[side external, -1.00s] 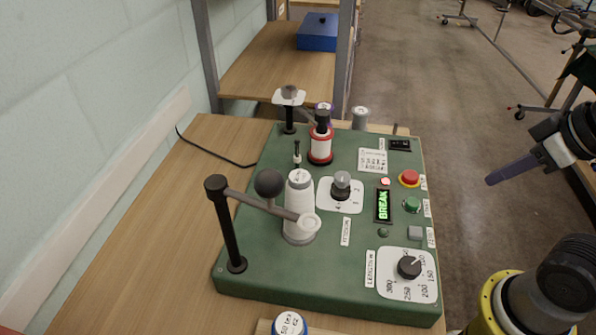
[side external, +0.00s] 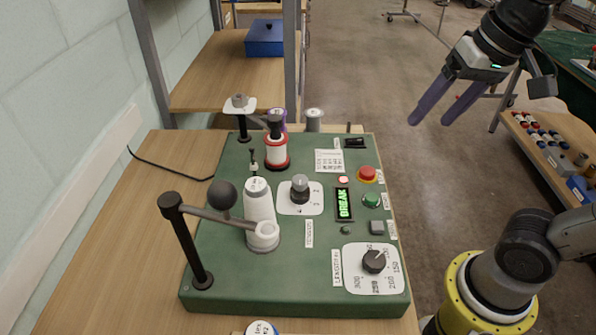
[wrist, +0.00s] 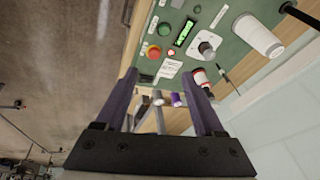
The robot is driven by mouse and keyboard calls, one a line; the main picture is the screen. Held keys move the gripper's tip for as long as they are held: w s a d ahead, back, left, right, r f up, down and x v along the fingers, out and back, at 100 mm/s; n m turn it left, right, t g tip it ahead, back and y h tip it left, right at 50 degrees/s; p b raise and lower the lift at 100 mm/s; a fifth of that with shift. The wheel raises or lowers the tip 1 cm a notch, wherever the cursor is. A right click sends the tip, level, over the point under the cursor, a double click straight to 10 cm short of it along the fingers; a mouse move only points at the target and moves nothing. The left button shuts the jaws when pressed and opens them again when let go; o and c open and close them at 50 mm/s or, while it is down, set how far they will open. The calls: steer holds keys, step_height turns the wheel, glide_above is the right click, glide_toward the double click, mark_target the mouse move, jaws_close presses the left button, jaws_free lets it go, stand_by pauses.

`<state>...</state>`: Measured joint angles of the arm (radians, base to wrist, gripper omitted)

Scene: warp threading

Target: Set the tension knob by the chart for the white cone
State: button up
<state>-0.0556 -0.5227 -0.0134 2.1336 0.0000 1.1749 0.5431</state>
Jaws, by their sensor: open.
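The tension knob (side external: 299,187) is grey and black on a white dial plate (side external: 285,207) in the middle of the green machine panel (side external: 230,275). In the wrist view the knob (wrist: 206,48) shows at the upper right. The chart (side external: 328,161) is a small white card behind the dial; its writing is too small to read. The white cone (side external: 259,202) stands left of the knob, under a lever arm. A red-banded white spool (side external: 277,156) stands behind. My gripper (side external: 430,117) is open and empty, in the air to the right of the panel, away from the knob.
A length dial (side external: 374,262), a red button (side external: 367,173), a green button (side external: 372,199) and a lit BREAK display (side external: 344,204) are on the panel's right. A black post (side external: 189,245) with a ball-ended lever stands front left. A blue box (side external: 264,38) sits on the back shelf.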

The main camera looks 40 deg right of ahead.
steer(key=w+a+r+m+g, duration=0.1)
steer(key=w+a+r, duration=0.15)
steer(key=w, duration=0.25)
steer(key=g, duration=0.3)
glide_above(300, 179)
step_height(300, 179, down, 6)
step_height(300, 179, down, 13)
jaws_close()
